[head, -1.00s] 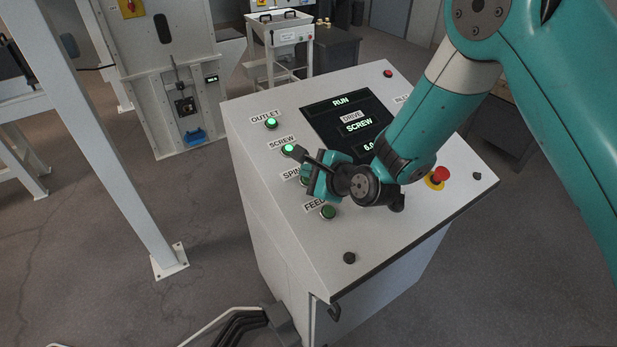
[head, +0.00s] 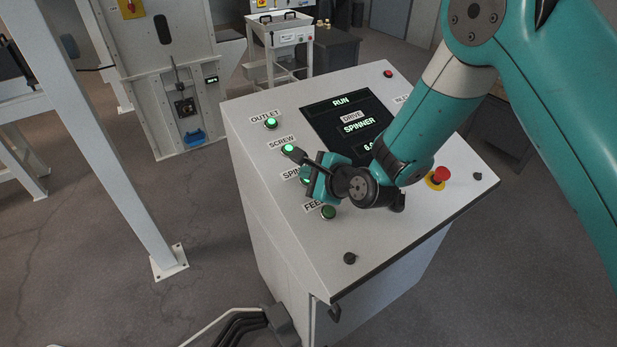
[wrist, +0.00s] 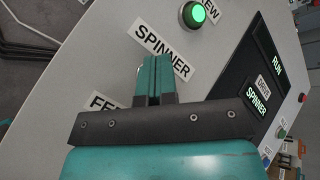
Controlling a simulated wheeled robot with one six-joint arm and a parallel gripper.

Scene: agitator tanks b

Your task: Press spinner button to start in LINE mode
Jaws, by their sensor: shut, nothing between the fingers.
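The SPINNER button (head: 306,181) is on the left part of the sloping control panel (head: 290,240), between the SCREW and FEED buttons. My gripper hides much of it. In the wrist view only a sliver of its rim (wrist: 139,72) shows beside the fingers, below the SPINNER label (wrist: 165,50). My gripper (head: 312,172) is shut and empty, with its fingertips over this button; it also shows in the wrist view (wrist: 154,66). I cannot tell whether the tips touch the button. The screen (head: 345,118) reads RUN, DRIVE, SPINNER. No LINE wording is visible.
The OUTLET button (head: 271,123) and SCREW button (head: 288,150) glow bright green. The FEED button (head: 328,212) is darker. A red emergency stop (head: 441,174) is right of my arm. Black knobs (head: 349,258) sit near the panel edges. A white post (head: 120,150) stands left.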

